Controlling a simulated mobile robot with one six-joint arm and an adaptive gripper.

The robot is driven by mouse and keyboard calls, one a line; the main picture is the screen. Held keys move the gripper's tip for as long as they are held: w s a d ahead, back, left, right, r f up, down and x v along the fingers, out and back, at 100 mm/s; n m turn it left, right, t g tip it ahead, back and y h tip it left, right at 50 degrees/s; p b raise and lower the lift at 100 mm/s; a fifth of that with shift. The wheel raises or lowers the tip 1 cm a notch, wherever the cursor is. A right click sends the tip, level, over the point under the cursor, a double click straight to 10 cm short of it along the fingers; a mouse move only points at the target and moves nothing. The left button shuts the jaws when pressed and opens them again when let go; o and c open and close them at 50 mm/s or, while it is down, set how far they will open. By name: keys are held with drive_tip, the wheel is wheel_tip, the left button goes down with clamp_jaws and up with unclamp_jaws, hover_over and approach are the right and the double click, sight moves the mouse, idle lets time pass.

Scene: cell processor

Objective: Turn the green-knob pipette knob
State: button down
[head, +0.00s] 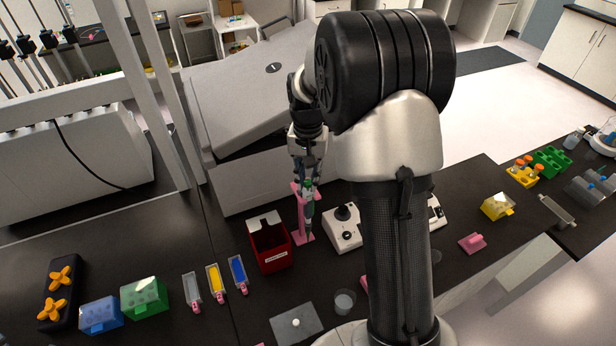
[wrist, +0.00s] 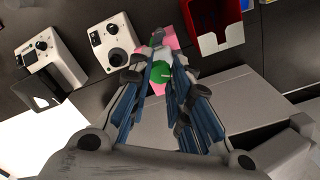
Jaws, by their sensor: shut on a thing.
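The green-knob pipette (head: 309,212) stands upright at a pink stand (head: 298,215) on the black bench, in the middle of the head view. In the wrist view its round green knob (wrist: 158,69) shows between my fingers, with the pink stand (wrist: 172,40) behind it. My gripper (head: 308,180) is over the top of the pipette. It is shut on the pipette's upper part, and the fingers (wrist: 160,78) lie on both sides of the knob. The exact contact is partly hidden by the fingers.
A red bin (head: 272,262) stands left of the stand, and a white device with a dial (head: 344,238) stands close on its right. A large grey machine (head: 245,90) rises behind. Colored troughs and boxes lie at the front left.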

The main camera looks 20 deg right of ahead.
sight(308, 182)
drive_tip(key=n, duration=0.5)
drive_tip(key=shift+n, duration=0.4)
idle(0.3)
drive_tip(key=c, duration=1.4)
unclamp_jaws()
wheel_tip(308, 182, up, 12)
drive_tip(key=shift+r, duration=0.1)
